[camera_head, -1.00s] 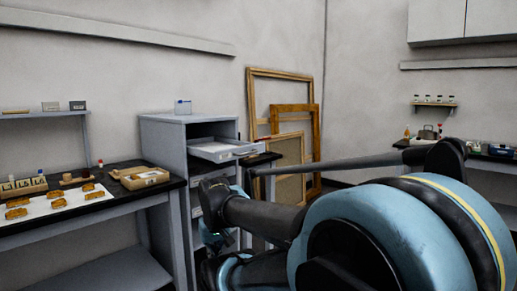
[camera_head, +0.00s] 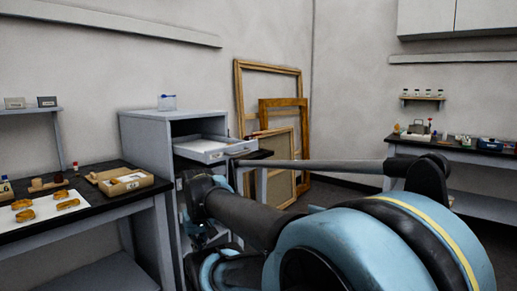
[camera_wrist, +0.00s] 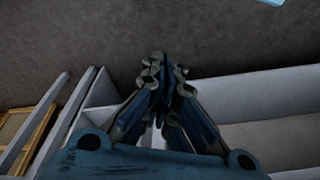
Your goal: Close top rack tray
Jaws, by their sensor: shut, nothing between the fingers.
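The grey rack cabinet (camera_head: 146,143) stands against the wall in the head view. Its top tray (camera_head: 204,151) is pulled out toward the right and sits open, with a pale flat interior. My gripper (camera_wrist: 160,62) is shut and empty in the wrist view, its fingertips together over a dark grey surface. Pale grey panels and edges lie beneath and beside it there; I cannot tell which part of the rack they are. In the head view my arm covers the lower front of the rack, and no contact between gripper and tray can be made out.
Wooden frames (camera_head: 284,125) lean on the wall to the right. Another bench (camera_head: 455,150) holds bottles and boxes at far right.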

